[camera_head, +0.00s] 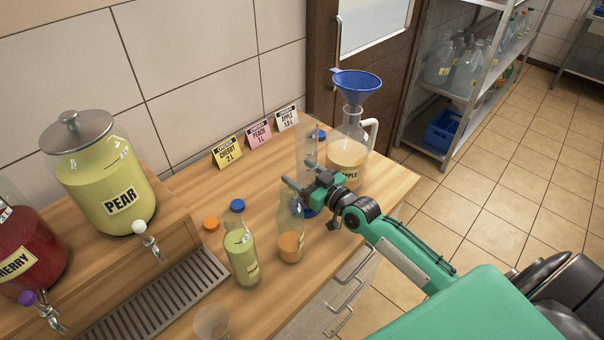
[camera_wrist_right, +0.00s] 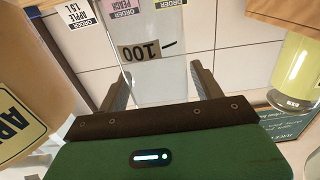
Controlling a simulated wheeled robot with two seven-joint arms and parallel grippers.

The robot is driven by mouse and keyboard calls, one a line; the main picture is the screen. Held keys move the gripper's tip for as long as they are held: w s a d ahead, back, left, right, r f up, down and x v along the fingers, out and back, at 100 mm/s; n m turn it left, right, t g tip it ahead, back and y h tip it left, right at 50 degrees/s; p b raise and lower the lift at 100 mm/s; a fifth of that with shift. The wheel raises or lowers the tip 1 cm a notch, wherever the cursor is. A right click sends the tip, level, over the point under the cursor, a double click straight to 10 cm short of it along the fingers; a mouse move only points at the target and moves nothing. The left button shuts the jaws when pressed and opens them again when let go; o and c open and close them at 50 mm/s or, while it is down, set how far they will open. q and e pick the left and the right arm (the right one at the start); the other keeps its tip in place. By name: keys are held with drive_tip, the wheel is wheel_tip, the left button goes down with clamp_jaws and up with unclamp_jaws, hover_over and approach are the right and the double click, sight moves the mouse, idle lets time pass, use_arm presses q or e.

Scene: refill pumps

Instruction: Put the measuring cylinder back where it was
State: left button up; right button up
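The measuring cylinder (camera_head: 308,150) is clear, tall and roughly upright, with a blue base partly hidden by my right gripper and a bottle. My right gripper (camera_head: 306,186) has one finger on each side of it. In the right wrist view the fingers (camera_wrist_right: 162,88) close in on the clear cylinder wall (camera_wrist_right: 155,75), which bears a "100" mark, and appear to touch both sides. No liquid is clearly visible in it. I cannot tell whether its base touches the counter. My left gripper is out of view.
An apple jug (camera_head: 347,155) with a blue funnel (camera_head: 357,88) stands just behind right. A bottle with orange liquid (camera_head: 290,245) and a pear bottle (camera_head: 241,258) stand in front. Order cards (camera_head: 258,135) line the wall. A glass (camera_head: 212,322) is near the front.

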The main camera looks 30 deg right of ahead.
drive_tip(key=shift+r, duration=0.1)
drive_tip(key=b+v, duration=0.2)
drive_tip(key=v, duration=1)
drive_tip(key=shift+b, duration=0.4)
